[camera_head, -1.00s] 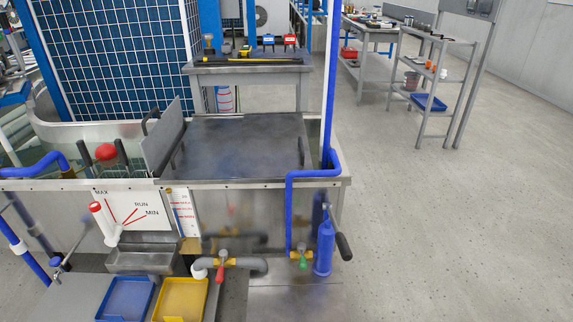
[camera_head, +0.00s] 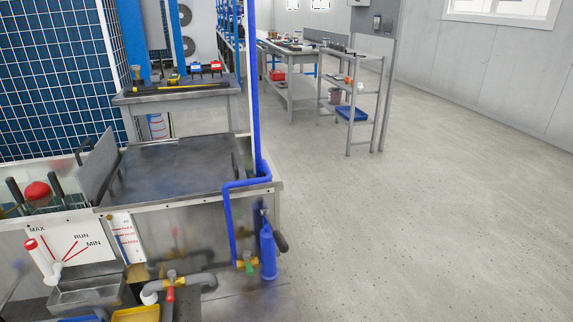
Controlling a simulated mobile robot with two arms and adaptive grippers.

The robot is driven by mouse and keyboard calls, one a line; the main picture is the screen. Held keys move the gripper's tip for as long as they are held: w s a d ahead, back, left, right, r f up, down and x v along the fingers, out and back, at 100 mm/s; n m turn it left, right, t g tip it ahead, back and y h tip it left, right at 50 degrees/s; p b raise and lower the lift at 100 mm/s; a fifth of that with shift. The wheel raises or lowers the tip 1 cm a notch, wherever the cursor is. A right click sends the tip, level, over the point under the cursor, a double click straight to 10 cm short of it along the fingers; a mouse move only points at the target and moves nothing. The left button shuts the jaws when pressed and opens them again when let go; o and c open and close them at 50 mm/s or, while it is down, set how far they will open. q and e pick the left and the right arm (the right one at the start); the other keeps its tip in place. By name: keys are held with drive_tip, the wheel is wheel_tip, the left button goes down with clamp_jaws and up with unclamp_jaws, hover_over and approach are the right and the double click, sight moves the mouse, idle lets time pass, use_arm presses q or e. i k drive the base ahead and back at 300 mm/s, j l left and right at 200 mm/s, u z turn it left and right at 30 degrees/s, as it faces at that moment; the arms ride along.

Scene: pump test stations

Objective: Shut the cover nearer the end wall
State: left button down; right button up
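A flat dark steel plate (camera_head: 180,168) lies across the top of the test tank, with a dark bar handle along its right side. At its left edge a grey metal panel (camera_head: 98,170) stands steeply tilted, with a black handle (camera_head: 84,150) at its top. This panel looks like a raised cover; I cannot tell which cover is nearer the end wall. To the left of the panel the tank is open, with a red knob (camera_head: 37,191) between dark upright levers. Neither of my grippers is in view.
A blue pipe (camera_head: 229,220) and blue cylinder (camera_head: 268,252) stand at the tank's right front corner. A red-tipped lever (camera_head: 43,262) sticks out at the front left. A shelf rack (camera_head: 352,100) stands farther back. The floor (camera_head: 430,220) to the right is clear.

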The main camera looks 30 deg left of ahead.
sight(202, 164)
drive_tip(key=k+j+z, duration=0.2)
drive_tip(key=j, duration=0.25)
drive_tip(key=j+z, duration=0.25)
drive_tip(key=j, duration=0.2)
drive_tip(key=k+j+z, duration=0.2)
drive_tip(key=j, duration=0.2)
drive_tip(key=k+j+z, duration=0.2)
drive_tip(key=j, duration=0.15)
